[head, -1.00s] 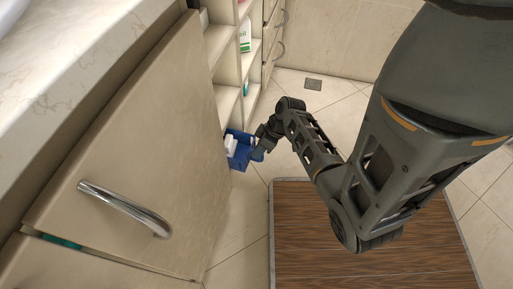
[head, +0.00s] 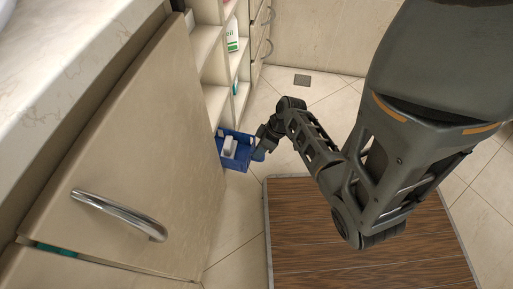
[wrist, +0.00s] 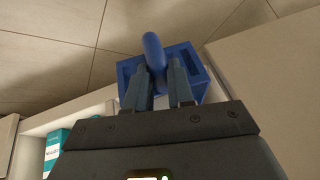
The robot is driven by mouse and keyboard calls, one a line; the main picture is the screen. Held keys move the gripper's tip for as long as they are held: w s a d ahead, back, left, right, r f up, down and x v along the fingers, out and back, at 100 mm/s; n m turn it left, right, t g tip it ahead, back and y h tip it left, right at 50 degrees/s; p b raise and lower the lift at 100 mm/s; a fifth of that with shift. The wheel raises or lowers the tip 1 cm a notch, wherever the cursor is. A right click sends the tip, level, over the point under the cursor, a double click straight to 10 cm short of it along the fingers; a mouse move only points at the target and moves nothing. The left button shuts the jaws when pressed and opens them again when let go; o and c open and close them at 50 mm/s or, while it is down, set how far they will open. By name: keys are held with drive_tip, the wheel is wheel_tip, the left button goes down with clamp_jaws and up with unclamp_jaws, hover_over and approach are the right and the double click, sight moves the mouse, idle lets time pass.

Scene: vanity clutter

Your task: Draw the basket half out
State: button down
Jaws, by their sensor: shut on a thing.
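The blue basket (head: 237,160) sticks out of the low shelf opening of the cabinet in the head view, with white items (head: 229,147) inside. In the wrist view the basket (wrist: 185,58) is straight ahead, its rounded blue handle (wrist: 153,50) between my fingers. My gripper (head: 262,152) is at the basket's outer end in the head view. In the wrist view my gripper (wrist: 166,82) is shut on the basket's handle. How much of the basket is still inside the shelf is partly hidden by the open door.
A cabinet door (head: 130,160) with a metal handle (head: 120,213) stands left of the basket. A teal box (wrist: 56,150) shows in the wrist view. A brown mat (head: 350,240) lies on the tiled floor; tiles around the gripper are clear.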

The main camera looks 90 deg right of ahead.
drive_tip(key=shift+s+a, duration=0.1)
drive_tip(key=shift+s, duration=0.15)
drive_tip(key=c, duration=0.9)
unclamp_jaws()
drive_tip(key=p+v, duration=0.2)
drive_tip(key=v, duration=0.5)
drive_tip(key=shift+r+p, duration=0.3)
drive_tip(key=shift+r, duration=0.1)
drive_tip(key=shift+s, duration=0.15)
